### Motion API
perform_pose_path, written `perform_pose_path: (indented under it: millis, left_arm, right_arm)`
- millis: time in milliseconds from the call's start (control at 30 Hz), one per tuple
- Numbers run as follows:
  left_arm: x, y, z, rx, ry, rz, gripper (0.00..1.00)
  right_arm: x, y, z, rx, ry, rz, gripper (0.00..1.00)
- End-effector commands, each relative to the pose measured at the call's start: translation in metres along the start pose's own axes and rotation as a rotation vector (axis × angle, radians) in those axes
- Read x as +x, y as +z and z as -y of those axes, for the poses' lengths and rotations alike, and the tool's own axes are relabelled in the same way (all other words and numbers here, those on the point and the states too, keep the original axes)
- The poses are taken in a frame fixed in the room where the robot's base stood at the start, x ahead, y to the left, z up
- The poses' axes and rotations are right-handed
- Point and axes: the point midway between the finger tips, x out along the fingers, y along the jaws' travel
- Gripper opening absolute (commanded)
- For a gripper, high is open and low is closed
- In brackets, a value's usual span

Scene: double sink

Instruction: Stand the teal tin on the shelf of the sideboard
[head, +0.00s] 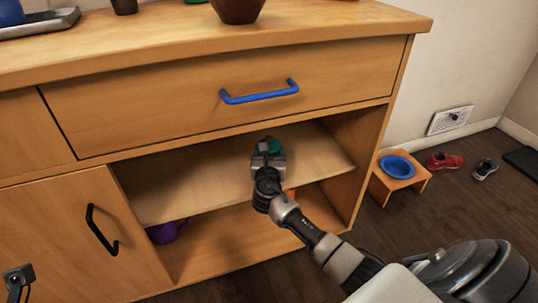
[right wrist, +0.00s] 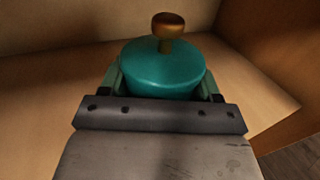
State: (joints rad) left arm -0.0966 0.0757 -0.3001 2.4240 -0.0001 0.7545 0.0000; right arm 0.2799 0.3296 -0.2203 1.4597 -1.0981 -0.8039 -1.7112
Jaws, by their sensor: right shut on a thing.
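The teal tin (right wrist: 162,70) has a round lid with a brown knob and fills the middle of the right wrist view. In the head view only a bit of the tin (head: 274,146) shows past my gripper. My right gripper (head: 268,150) is shut on the tin, inside the open bay of the wooden sideboard (head: 150,110). The tin looks upright and is at the shelf (head: 215,175); its base is hidden, so I cannot tell whether it touches the shelf. A small part of what may be my left gripper (head: 18,277) shows at the lower left.
A drawer with a blue handle (head: 260,92) is above the bay. A purple pot (head: 166,232) and a mostly hidden orange thing (head: 290,193) are below the shelf. A small stool (head: 400,178) with a blue bowl (head: 397,166) stands at the right. The shelf is clear left of the tin.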

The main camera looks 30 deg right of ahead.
Motion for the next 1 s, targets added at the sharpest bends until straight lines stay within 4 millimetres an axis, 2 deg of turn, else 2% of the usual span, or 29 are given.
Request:
perform_pose_path:
  millis: [167, 200, 333, 667, 767, 833, 1000]
  left_arm:
    - [-0.001, 0.000, 0.000, 0.000, 0.001, -0.002, 0.00]
    - [0.001, 0.000, 0.000, 0.000, 0.002, -0.003, 0.00]
    - [0.001, 0.000, 0.000, 0.000, 0.002, -0.003, 0.00]
    - [0.003, 0.000, 0.000, 0.000, 0.001, -0.005, 0.00]
    - [0.007, -0.002, 0.000, -0.001, -0.001, -0.008, 0.00]
    - [-0.002, -0.003, 0.000, -0.004, -0.014, 0.034, 0.00]
    - [-0.008, -0.007, 0.000, -0.010, -0.031, 0.076, 0.00]
  right_arm:
    - [0.000, -0.003, 0.000, 0.000, 0.000, 0.000, 0.37]
    - [0.000, -0.002, 0.000, 0.000, 0.000, 0.000, 0.69]
    - [0.000, -0.002, 0.000, 0.000, 0.000, -0.001, 0.88]
    - [-0.001, 0.002, 0.000, 0.001, 0.000, 0.000, 0.88]
    - [-0.013, 0.002, 0.000, -0.001, 0.001, -0.003, 0.88]
    - [-0.026, 0.003, 0.000, 0.000, 0.002, -0.003, 0.88]
    - [-0.064, 0.004, 0.000, 0.001, 0.002, -0.004, 0.88]
